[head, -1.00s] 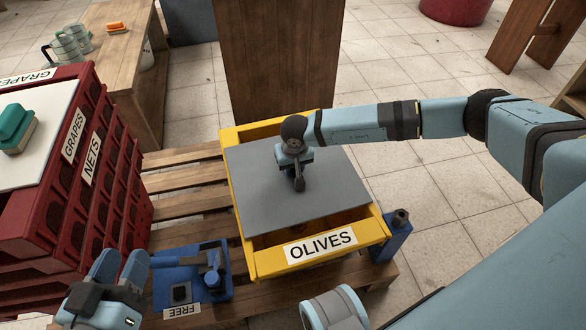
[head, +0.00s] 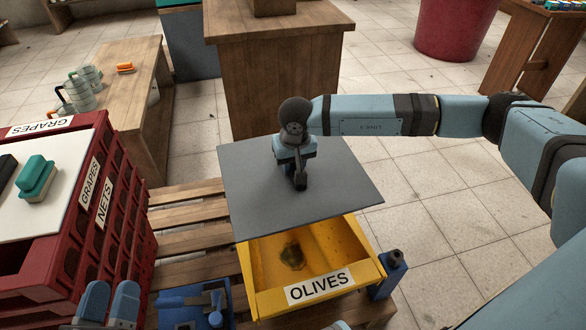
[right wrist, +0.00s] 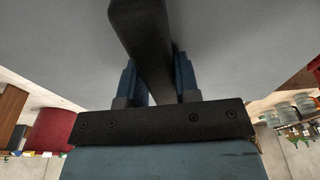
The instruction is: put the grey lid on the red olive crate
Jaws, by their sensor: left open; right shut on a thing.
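The grey lid (head: 345,195) is in the grip of my right gripper (head: 298,168), which is shut on its dark handle. The handle also shows in the right wrist view (right wrist: 143,40), between the two blue fingers. The lid hangs above the far part of a yellow crate (head: 262,305) labelled OLIVES and hides that part. The crate's near part is uncovered, with a dark patch on the floor inside. No red crate labelled OLIVES shows; the red crates (head: 120,190) at left read GRAPES and NETS. My left gripper (head: 108,300) is open and empty at the bottom left.
The yellow crate is on a wooden pallet (head: 185,222). A blue tool tray (head: 180,310) and a blue block (head: 393,275) flank it. A white board (head: 60,190) with a green brush (head: 36,178) tops the red crates. A wooden cabinet (head: 270,90) stands behind.

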